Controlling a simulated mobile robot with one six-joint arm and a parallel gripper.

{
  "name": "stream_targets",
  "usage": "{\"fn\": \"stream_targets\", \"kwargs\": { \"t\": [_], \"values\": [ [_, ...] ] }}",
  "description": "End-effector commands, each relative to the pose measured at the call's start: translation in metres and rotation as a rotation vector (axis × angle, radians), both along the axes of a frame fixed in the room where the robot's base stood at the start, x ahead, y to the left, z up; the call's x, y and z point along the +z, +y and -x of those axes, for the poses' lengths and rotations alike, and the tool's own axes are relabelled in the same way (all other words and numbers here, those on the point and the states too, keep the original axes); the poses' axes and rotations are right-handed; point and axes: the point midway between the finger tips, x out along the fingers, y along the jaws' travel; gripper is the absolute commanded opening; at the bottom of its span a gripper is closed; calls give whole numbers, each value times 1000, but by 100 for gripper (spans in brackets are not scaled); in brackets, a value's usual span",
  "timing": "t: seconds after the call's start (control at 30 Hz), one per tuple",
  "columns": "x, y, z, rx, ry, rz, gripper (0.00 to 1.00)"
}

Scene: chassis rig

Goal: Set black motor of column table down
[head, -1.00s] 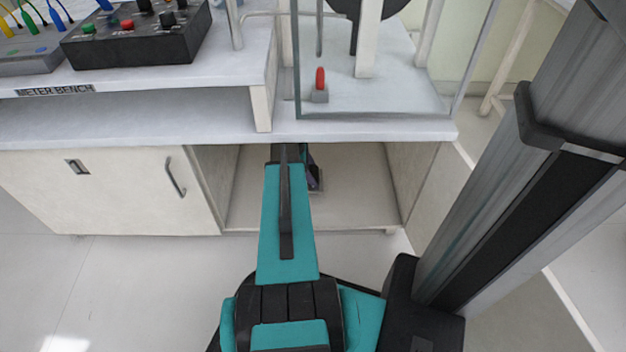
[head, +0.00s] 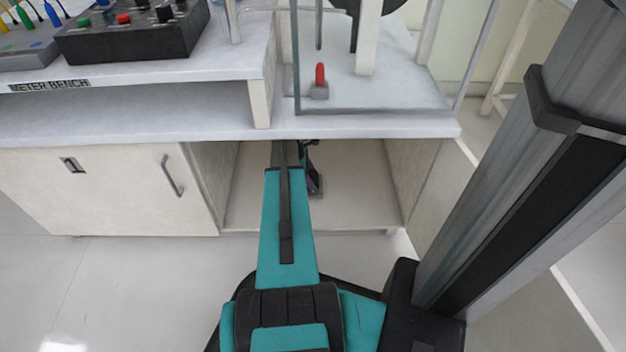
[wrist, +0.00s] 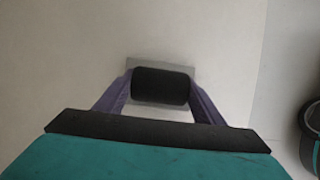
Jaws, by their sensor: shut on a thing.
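The black motor (wrist: 161,86) shows in the wrist view as a dark rounded body on a grey base plate (wrist: 160,63). My gripper (wrist: 161,90) is shut on it, with one purple finger on each side. The pale surface of the compartment (wrist: 60,60) lies beyond the motor; I cannot tell whether the base touches it. In the head view my arm reaches into the open lower compartment (head: 355,190) of the bench. A small part of the gripper (head: 314,183) shows there; my arm hides most of the motor.
A dark round object (wrist: 311,135) is at the right edge of the wrist view. The bench top (head: 160,115) overhangs the compartment. A cabinet door (head: 110,190) is at left. A glass case (head: 375,95) and a black control box (head: 135,35) stand above.

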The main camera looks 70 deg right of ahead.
Motion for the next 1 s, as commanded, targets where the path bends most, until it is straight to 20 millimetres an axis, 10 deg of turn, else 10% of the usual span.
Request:
{"fn": "stream_targets", "kwargs": {
  "t": [0.37,0.4,0.5,1.0],
  "values": [
    [0,0,0,1,1,1,24],
    [-2,0,-1,0,0,0,66],
    [-1,0,-1,0,0,1,81],
    [8,1,-3,2,-1,1,81]
  ]
}}
